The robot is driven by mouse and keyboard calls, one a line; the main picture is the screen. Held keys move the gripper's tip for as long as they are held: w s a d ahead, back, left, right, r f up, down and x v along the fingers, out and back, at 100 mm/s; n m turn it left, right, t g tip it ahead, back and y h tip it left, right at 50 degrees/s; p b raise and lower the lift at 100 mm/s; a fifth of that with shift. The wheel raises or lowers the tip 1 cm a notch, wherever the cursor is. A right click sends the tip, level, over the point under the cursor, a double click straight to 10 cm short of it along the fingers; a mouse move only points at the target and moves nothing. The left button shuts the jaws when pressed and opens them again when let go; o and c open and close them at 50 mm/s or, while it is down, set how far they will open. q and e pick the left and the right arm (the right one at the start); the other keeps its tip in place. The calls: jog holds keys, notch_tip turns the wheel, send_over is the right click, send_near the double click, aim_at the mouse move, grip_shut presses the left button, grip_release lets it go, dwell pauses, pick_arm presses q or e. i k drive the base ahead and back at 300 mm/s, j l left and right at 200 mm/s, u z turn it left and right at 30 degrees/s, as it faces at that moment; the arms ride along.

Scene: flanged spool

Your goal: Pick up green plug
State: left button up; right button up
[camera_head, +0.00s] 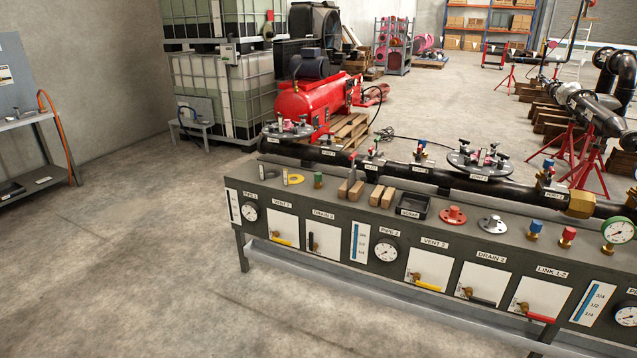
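A small green plug (318,180) stands upright on the left part of the grey bench top (335,197), just right of a yellow ring (294,179). It looks small, and its lower part is hard to make out. Neither of my grippers is in the view.
Wooden blocks (376,196), a black scrap tray (412,207), a red flange (453,215), a grey flange (492,224), a blue plug (535,229) and a red plug (567,237) stand along the bench. A black pipe (400,172) runs behind. Floor at the left (140,240) is clear.

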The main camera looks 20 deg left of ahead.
aim_at(317, 175)
jog(key=i+j, duration=0.8)
